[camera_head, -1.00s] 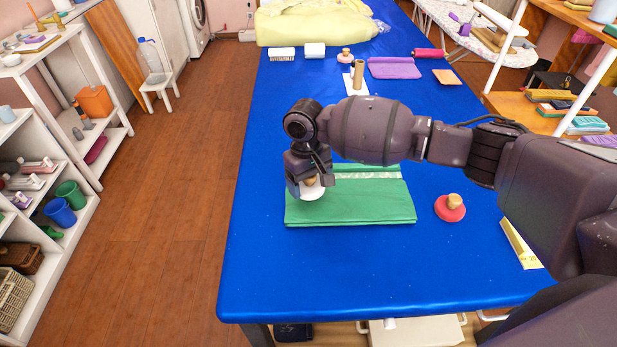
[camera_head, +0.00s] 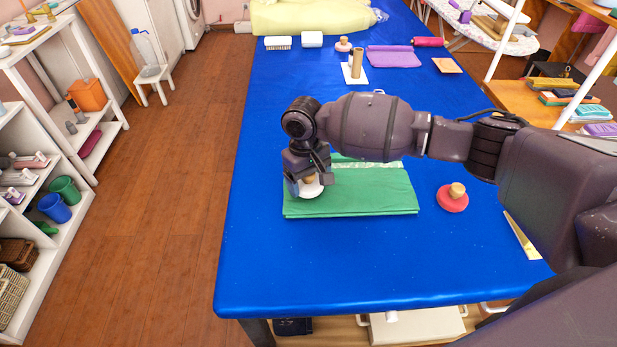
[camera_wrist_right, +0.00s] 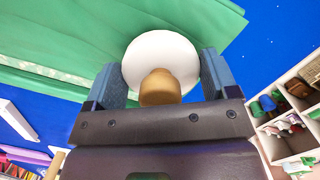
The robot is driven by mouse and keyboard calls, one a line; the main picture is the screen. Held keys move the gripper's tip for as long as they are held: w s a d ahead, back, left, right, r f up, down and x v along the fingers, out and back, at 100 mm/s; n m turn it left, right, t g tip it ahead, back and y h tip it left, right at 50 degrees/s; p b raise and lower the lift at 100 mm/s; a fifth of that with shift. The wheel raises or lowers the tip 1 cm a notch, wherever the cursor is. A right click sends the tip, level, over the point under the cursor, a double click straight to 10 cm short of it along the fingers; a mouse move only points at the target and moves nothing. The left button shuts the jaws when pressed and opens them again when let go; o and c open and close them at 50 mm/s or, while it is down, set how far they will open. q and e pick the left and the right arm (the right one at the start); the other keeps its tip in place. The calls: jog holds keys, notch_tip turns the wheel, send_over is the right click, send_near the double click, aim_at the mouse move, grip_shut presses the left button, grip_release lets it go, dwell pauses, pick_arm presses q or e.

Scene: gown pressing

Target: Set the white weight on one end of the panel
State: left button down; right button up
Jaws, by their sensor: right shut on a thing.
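The green panel (camera_head: 370,192) lies folded on the blue table, with a pale patterned band along its far part. The white weight (camera_head: 311,190), a round disc with a wooden knob, is at the panel's left end. My right gripper (camera_head: 308,180) is above it and shut on its knob. In the right wrist view the white disc (camera_wrist_right: 160,58) and knob show between the two fingers, with the green panel (camera_wrist_right: 75,35) behind. I cannot tell whether the disc touches the cloth. My left gripper is not in view.
A red weight with a wooden knob (camera_head: 453,198) stands right of the panel. A yellow ruler (camera_head: 521,236) lies near the right edge. Brushes, a purple cloth (camera_head: 394,56) and a wooden roll (camera_head: 356,64) sit farther back. The blue table (camera_head: 330,265) is clear in front.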

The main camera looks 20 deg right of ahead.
jog(key=shift+f, duration=0.35)
jog(key=o, duration=1.2)
jog(key=shift+f, duration=0.1)
jog(key=shift+c, duration=0.2)
